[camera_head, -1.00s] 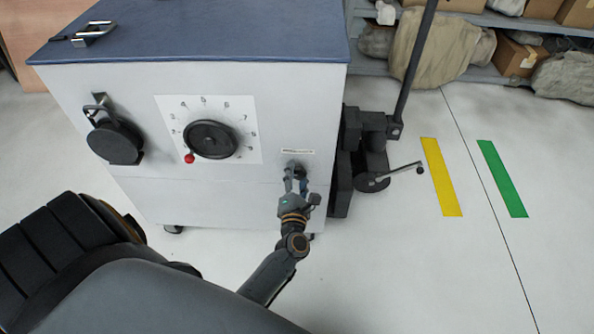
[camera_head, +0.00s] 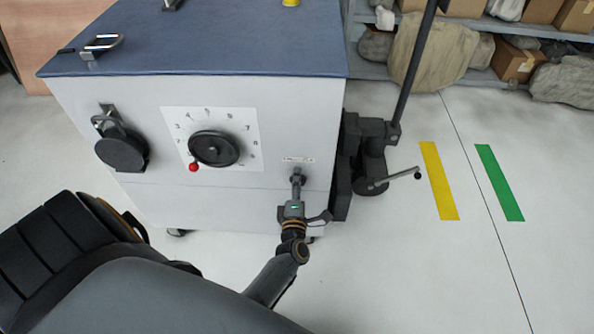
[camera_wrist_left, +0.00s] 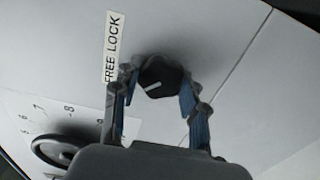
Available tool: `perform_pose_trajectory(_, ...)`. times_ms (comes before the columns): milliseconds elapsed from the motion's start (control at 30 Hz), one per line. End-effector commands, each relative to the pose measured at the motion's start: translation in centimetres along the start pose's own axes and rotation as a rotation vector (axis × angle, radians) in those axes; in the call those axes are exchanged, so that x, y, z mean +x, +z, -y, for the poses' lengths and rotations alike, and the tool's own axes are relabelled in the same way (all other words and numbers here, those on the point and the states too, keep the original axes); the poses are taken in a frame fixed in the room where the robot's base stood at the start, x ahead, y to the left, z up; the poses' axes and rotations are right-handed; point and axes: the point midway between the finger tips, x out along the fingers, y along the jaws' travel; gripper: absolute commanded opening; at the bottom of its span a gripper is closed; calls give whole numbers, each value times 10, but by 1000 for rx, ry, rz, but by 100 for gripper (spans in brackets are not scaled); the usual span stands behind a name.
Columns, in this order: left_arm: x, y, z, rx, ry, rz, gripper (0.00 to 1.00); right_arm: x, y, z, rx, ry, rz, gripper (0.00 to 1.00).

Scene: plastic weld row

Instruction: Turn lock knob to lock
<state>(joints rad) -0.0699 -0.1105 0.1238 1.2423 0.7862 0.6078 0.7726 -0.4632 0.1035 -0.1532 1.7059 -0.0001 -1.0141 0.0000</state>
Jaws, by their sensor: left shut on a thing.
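The lock knob (camera_head: 298,178) is a small dark knob low on the right of the grey cabinet's front panel. In the left wrist view the knob (camera_wrist_left: 163,72) is dark and faceted with a short white mark. The mark points left and slightly down, toward the FREE end of the FREE LOCK label (camera_wrist_left: 113,45). My left gripper (camera_head: 297,184) is at the panel. In the left wrist view its two fingers (camera_wrist_left: 158,84) are on either side of the knob, shut on it. My right gripper is not in view.
On the same panel are a round handwheel (camera_head: 214,149) with a red-tipped handle over a numbered dial, and a dark round part (camera_head: 122,152) at the left. A black column with a crank (camera_head: 404,173) stands right of the cabinet (camera_head: 240,190). The floor farther right is clear.

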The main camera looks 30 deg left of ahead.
Motion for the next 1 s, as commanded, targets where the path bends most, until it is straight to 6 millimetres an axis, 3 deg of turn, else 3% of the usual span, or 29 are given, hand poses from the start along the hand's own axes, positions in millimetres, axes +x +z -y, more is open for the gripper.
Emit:
perform_pose_trajectory(500, 0, 0, 1, 18, -1, 1, 11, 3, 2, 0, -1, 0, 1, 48)
perform_pose_trajectory(533, 0, 0, 1, 18, -1, 1, 49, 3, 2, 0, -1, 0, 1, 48)
perform_pose_trajectory(600, 0, 0, 1, 18, -1, 1, 63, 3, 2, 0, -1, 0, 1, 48)
perform_pose_trajectory(633, 0, 0, 1, 18, -1, 1, 66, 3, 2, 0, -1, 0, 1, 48)
perform_pose_trajectory(1000, -6, 0, 1, 16, -1, 1, 66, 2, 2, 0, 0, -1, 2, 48)
